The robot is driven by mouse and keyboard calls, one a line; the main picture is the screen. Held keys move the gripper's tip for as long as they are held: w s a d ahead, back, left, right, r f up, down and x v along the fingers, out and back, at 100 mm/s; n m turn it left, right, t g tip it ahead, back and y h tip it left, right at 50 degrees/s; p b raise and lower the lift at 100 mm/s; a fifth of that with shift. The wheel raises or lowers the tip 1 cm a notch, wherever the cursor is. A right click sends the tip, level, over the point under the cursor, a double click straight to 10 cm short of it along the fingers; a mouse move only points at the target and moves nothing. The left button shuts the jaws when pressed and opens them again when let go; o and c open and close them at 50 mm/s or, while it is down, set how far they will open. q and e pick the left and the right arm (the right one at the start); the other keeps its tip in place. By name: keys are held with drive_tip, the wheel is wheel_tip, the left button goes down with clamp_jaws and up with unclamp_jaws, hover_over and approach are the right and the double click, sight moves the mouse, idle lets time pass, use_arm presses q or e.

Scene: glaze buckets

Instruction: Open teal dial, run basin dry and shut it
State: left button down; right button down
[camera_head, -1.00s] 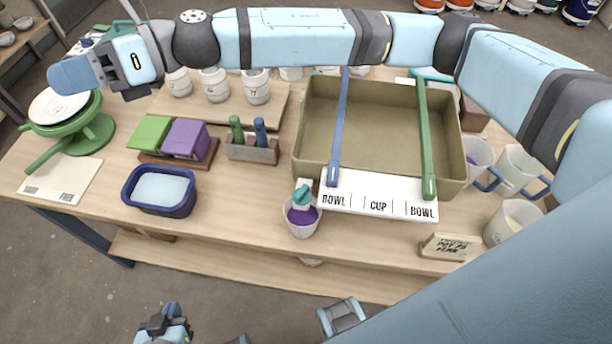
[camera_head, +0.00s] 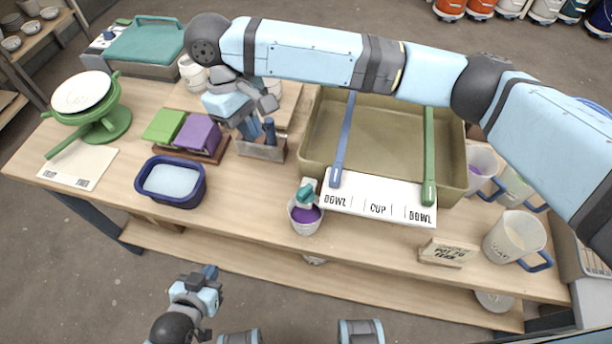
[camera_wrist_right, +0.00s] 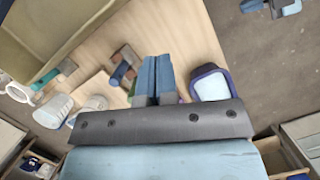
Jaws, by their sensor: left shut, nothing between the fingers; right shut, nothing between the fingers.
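The teal dial (camera_head: 305,195) sits low at the front of the olive basin (camera_head: 312,125), beside the white label strip. A white cup (camera_head: 305,222) with purple glaze stands directly below the dial. I cannot tell from here whether the basin holds liquid. My right gripper (camera_head: 260,132) is shut and empty, low over the tool holder, left of the basin and dial. Its fingers also show shut in the right wrist view (camera_wrist_right: 157,80). My left gripper (camera_head: 209,273) is shut and empty, in front of the table, well away from the dial.
The tool holder (camera_head: 262,150) is partly hidden by my right gripper. Green and purple blocks (camera_head: 197,135) and a navy tub (camera_head: 171,200) lie left. A blue bar (camera_head: 341,140) and green bar (camera_head: 429,150) cross the basin. Pitchers (camera_head: 512,238) stand right.

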sight(305, 193)
drive_tip(key=s+d+f+p, duration=0.1)
drive_tip(key=s+d+f, duration=0.5)
drive_tip(key=f, duration=0.2)
drive_tip(key=shift+s+d+f+g+h, duration=0.15)
drive_tip(key=shift+d+f+g+h, duration=0.2)
drive_tip(key=shift+f+g+h, duration=0.05)
